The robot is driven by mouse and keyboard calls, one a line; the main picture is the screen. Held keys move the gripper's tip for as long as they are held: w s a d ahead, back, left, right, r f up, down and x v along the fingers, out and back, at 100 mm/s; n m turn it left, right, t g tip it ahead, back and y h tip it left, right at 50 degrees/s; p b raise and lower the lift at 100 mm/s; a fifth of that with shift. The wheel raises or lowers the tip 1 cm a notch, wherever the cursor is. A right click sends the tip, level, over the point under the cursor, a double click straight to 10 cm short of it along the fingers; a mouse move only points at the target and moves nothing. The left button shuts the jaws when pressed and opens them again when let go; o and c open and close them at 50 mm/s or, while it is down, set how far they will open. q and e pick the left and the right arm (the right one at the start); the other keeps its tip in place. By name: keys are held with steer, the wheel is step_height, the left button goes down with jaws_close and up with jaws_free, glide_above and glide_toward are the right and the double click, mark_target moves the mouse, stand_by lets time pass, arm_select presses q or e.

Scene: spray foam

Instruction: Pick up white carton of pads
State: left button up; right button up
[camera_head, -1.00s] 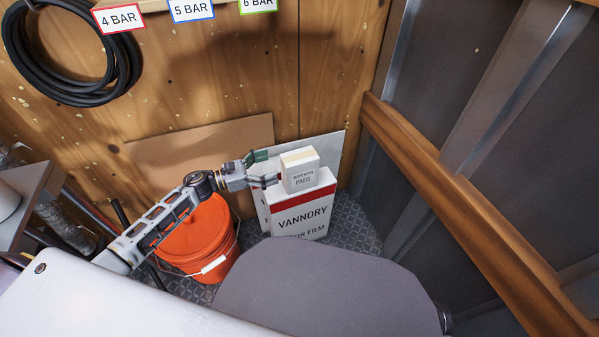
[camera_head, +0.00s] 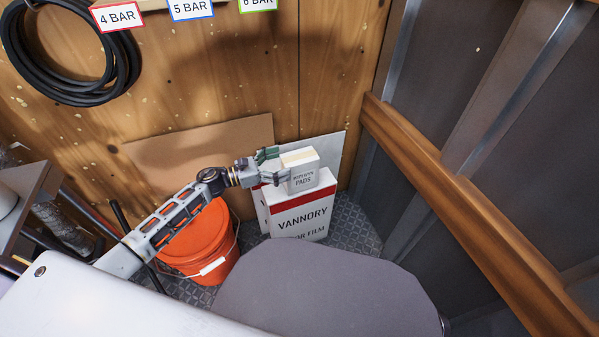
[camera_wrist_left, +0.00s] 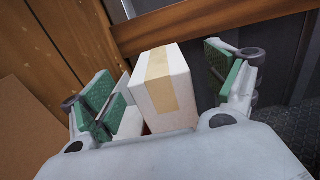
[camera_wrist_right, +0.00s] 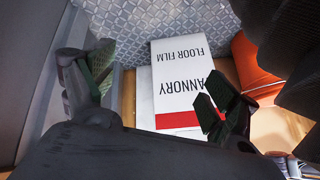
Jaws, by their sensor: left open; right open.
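The white carton of pads (camera_head: 303,180) stands upright on top of the white VANNORY floor film box (camera_head: 303,221). My left gripper (camera_head: 271,165) is open at the carton's left side, with one finger behind it and one near its front left edge. In the left wrist view the carton (camera_wrist_left: 163,92), with a tan tape strip on top, lies between the spread green-padded fingers of the left gripper (camera_wrist_left: 168,84). A gap shows on its right; contact on the left is unclear. My right gripper (camera_wrist_right: 155,82) is open and empty, with the floor film box (camera_wrist_right: 181,75) beyond its fingers.
An orange bucket (camera_head: 205,235) stands left of the box, below my left arm. A brown board (camera_head: 190,145) and a pale panel (camera_head: 333,155) lean on the wooden wall behind. A wooden rail (camera_head: 450,190) runs along the right. A dark grey rounded surface (camera_head: 320,295) is in front.

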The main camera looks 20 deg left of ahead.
mark_target(294, 158)
arm_select(q)
steer(key=shift+w+d+f, duration=0.1)
steer(key=shift+w+d, duration=0.35)
steer(key=shift+w+d+b, duration=0.25)
steer(key=shift+w+b, duration=0.05)
steer(key=shift+b, duration=0.1)
steer(key=shift+x, duration=1.05)
steer(key=shift+w+d+b, duration=0.2)
steer(key=shift+d+b, duration=0.05)
steer(key=shift+b, duration=0.05)
arm_select(e)
steer(key=f, duration=0.3)
steer(key=shift+s+a+f, duration=0.1)
steer(key=shift+a, duration=0.1)
arm_select(q)
steer(key=shift+c, duration=0.3)
steer(key=c, duration=1.7)
arm_select(e)
steer(key=shift+w+r+t, duration=0.2)
steer(key=shift+t, duration=0.1)
arm_select(q)
steer(key=shift+o, duration=0.2)
